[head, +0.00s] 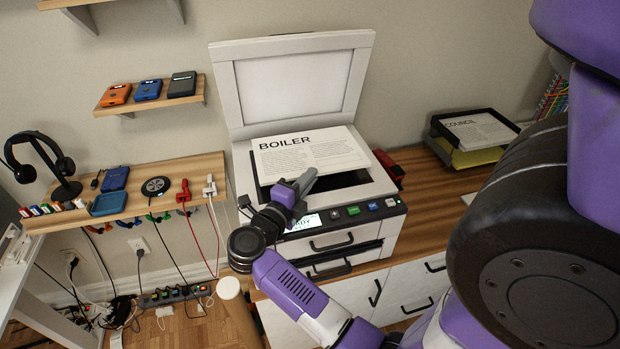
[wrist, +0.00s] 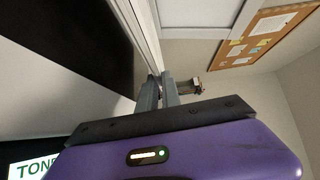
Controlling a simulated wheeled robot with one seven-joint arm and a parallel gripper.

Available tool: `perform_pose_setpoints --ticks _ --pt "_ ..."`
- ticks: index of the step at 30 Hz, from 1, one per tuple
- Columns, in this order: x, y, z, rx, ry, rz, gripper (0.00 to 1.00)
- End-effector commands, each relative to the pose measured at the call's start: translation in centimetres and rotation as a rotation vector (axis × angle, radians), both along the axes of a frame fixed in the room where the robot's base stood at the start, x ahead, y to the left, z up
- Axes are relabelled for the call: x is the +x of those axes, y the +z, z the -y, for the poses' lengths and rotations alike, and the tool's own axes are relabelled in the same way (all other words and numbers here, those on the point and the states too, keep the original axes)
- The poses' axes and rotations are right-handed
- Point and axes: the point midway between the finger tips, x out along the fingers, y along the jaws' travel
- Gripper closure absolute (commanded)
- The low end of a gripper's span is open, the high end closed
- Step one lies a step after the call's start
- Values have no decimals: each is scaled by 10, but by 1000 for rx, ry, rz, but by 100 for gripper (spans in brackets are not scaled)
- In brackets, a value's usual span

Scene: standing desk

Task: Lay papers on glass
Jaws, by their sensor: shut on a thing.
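A white paper headed "BOILER" (head: 315,152) is above the scanner glass (head: 345,180) in the head view, covering much of its back and left. The dark glass shows along the right and front of the paper. The scanner lid (head: 295,85) stands open behind. My gripper (head: 307,180) is shut on the paper's front edge. In the wrist view the gripper fingers (wrist: 158,92) are close together; the exact pinch is hard to make out. Whether the paper touches the glass cannot be told. Another paper, headed "COUNCIL" (head: 480,130), lies in the black tray (head: 505,122) at right.
The scanner body (head: 340,222) has a lit screen (head: 302,222) and buttons in front. A red object (head: 388,167) is by its right side. A shelf (head: 130,190) with chargers and cables is at left, with headphones (head: 40,165). Clear wooden top (head: 432,205) lies right of the scanner.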

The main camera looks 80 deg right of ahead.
Motion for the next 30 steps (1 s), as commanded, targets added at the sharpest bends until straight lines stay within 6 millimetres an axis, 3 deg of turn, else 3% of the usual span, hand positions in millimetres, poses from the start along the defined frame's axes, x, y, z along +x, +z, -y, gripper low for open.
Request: perform_pose_setpoints --ticks 1,8,9,12,13,23,30 --pt "-3 -30 2 48 4 -27 100" --pt "-3 -31 2 48 4 -27 100" --pt "-3 -31 2 48 4 -27 88" --pt "-3 -31 2 48 4 -27 68" --pt "-3 -31 2 48 4 -27 67" --pt "-2 -31 0 50 5 -28 67" --pt "9 -24 -30 36 14 -22 67"
